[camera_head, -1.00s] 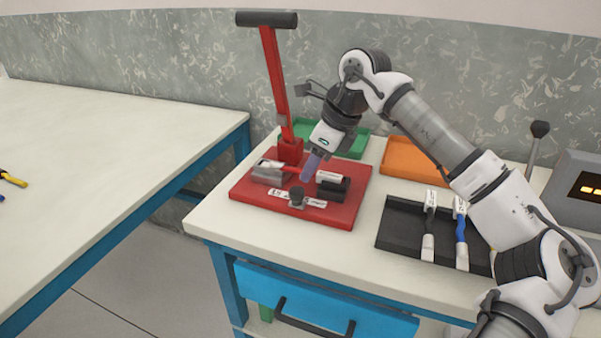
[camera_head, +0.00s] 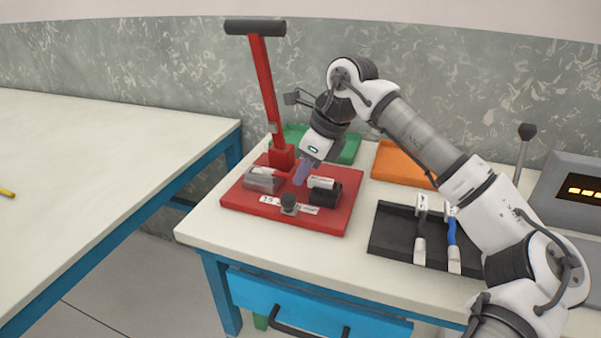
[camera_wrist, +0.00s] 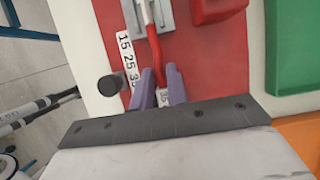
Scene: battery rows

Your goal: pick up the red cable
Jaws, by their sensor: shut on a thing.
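The red cable (camera_wrist: 155,55) runs down the wrist view from a grey clamp block (camera_wrist: 148,14) to between my purple fingers. My gripper (camera_wrist: 160,84) is shut on it. In the head view my gripper (camera_head: 302,174) is low over the red base plate (camera_head: 250,216) of a lever press. A short red length of the cable (camera_head: 284,174) shows left of my fingers there. A white end piece (camera_head: 322,182) lies on the black block (camera_head: 324,195) to the right. My fingers hide the cable's middle, and I cannot tell whether its ends are clear of the blocks.
A black tray (camera_head: 391,236) with a black and a blue cable (camera_head: 452,232) lies to the right. Green (camera_head: 348,148) and orange (camera_head: 398,160) trays are behind. A dark knob (camera_head: 289,202) stands at the plate's front.

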